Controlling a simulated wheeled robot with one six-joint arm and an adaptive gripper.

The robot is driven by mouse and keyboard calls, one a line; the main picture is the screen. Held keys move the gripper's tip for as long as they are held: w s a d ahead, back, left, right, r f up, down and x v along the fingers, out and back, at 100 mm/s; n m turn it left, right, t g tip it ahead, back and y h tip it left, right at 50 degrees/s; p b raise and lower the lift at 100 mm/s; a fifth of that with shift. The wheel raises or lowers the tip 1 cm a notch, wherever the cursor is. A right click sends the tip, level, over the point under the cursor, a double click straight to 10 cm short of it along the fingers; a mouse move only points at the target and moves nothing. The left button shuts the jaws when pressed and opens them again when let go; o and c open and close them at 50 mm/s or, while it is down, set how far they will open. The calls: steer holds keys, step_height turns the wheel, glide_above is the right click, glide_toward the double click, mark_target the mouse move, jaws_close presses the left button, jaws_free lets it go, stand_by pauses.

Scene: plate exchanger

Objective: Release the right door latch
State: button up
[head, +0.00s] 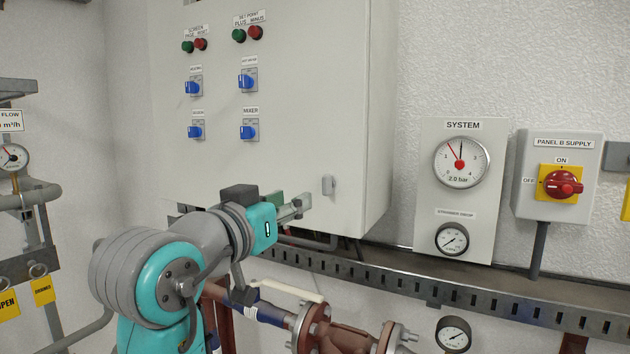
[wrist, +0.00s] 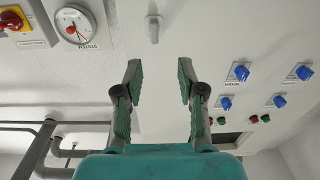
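A small grey door latch (head: 328,185) sits near the lower right corner of the pale cabinet door (head: 300,100). It also shows in the wrist view (wrist: 154,27) at the top middle, beyond the fingertips. My gripper (head: 298,206) is just left of the latch and a little below it in the head view. In the wrist view my gripper (wrist: 158,70) has its two green-padded fingers apart, with nothing between them. The latch lies roughly in line with the gap and is apart from both fingers.
The door also bears blue selector knobs (head: 247,81) and green and red buttons (head: 255,32). A system gauge (head: 461,162) and a red supply switch (head: 563,184) are on the right. A slotted metal tray (head: 430,282) and pipework (head: 345,338) run below the cabinet.

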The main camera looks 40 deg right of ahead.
mark_target(324, 181)
steer(key=shift+m, duration=0.4)
steer(key=x, duration=0.7)
steer(key=r+x, duration=0.1)
steer(key=x, duration=0.3)
steer(key=shift+s, duration=0.4)
jaws_close()
